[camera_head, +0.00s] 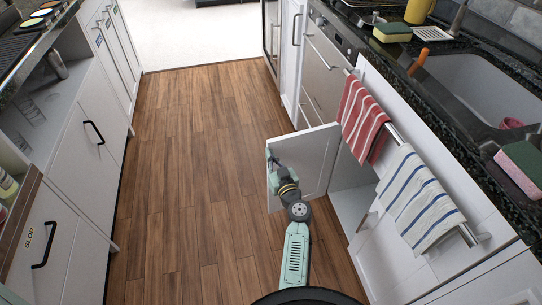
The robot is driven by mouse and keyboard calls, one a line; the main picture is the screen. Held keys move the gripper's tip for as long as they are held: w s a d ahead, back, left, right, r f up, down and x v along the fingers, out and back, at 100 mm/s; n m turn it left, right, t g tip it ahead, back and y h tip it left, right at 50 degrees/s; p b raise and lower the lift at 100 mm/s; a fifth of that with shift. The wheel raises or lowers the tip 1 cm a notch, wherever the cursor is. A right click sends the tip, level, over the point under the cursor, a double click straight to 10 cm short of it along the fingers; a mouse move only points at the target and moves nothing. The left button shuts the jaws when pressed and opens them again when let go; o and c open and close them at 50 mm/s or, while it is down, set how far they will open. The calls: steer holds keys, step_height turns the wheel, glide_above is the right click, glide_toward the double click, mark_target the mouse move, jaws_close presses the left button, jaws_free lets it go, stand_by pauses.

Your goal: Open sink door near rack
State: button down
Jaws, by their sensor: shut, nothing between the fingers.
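The sink door (314,158) is a white cabinet door under the sink counter. It stands swung out into the aisle, and the open cabinet (351,202) shows beside it. The towel rack (394,133) is a metal bar above the opening, with a red striped towel (362,117) and a blue striped towel (417,199) on it. My gripper (269,158) is shut and empty, near the door's free edge, overlapping its near face in the picture. I cannot tell whether it touches the door. Its fingertips are small and partly unclear.
The sink (480,85) is set in the dark counter on the right. White cabinets (88,150) with black handles line the left side. The wooden floor (190,170) between is clear. A second white door (385,262) with a handle is at the lower right.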

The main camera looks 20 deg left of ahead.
steer(key=shift+w, duration=0.1)
steer(key=w+a+m+t+h+b, duration=0.1)
steer(key=w+a+b, duration=0.1)
steer(key=w+a, duration=0.2)
steer(key=shift+w+a+b, duration=0.25)
steer(key=shift+b, duration=0.05)
